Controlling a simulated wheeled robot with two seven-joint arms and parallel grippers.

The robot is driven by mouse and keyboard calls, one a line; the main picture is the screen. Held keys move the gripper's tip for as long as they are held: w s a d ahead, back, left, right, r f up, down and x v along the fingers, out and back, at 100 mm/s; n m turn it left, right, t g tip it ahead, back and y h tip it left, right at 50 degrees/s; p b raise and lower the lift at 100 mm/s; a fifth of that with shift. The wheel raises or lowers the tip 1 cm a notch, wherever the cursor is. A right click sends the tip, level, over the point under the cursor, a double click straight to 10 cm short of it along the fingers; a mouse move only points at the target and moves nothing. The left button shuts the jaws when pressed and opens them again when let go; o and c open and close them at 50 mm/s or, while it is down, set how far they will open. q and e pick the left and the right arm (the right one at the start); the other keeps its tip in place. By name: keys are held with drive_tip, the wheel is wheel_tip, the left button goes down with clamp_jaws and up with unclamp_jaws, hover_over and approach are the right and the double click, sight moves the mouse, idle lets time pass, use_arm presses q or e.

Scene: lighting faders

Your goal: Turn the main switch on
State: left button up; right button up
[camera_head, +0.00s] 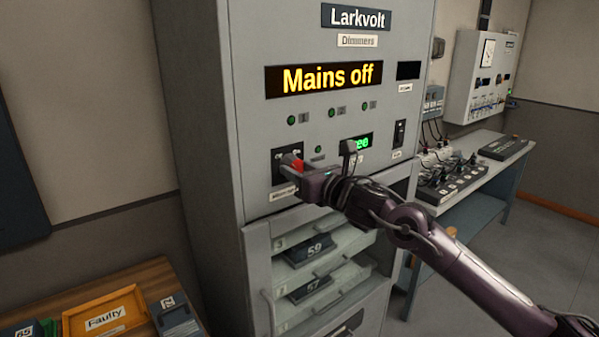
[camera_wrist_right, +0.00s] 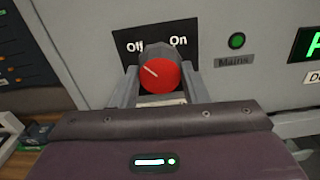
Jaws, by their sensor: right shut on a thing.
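The main switch is a red rotary knob (camera_wrist_right: 160,75) on a black plate (camera_wrist_right: 128,40) marked "Off" and "On". Its white pointer line tilts up to the left, toward "Off". In the head view the red knob (camera_head: 297,164) shows at the left of the grey cabinet's front. My right gripper (camera_wrist_right: 165,84) is shut on the knob, one finger on each side; it also shows in the head view (camera_head: 300,169). The display (camera_head: 324,78) above reads "Mains off" in yellow. My left gripper is in neither view.
A green lamp (camera_wrist_right: 236,41) labelled "Mains" sits right of the knob. Below it, a clear-fronted compartment (camera_head: 265,262) holds numbered modules. A wooden table (camera_head: 140,275) with an orange "Faulty" tray (camera_head: 78,311) stands at the lower left. A bench (camera_head: 480,165) stands right.

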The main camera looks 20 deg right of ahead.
drive_tip(key=m+b, duration=0.1)
drive_tip(key=m, duration=0.2)
drive_tip(key=shift+f+m+b, duration=0.1)
drive_tip(key=shift+m+b, duration=0.2)
drive_tip(key=shift+m, duration=0.1)
drive_tip(key=m, duration=0.4)
drive_tip(key=shift+m+b, duration=0.3)
drive_tip(key=shift+b, duration=0.05)
drive_tip(key=m, duration=0.4)
drive_tip(key=shift+m, duration=0.3)
drive_tip(key=shift+m+p, duration=0.55)
drive_tip(key=shift+m, duration=1.55)
drive_tip(key=o, duration=1)
drive_tip(key=shift+c, duration=0.2)
drive_tip(key=shift+s, duration=0.1)
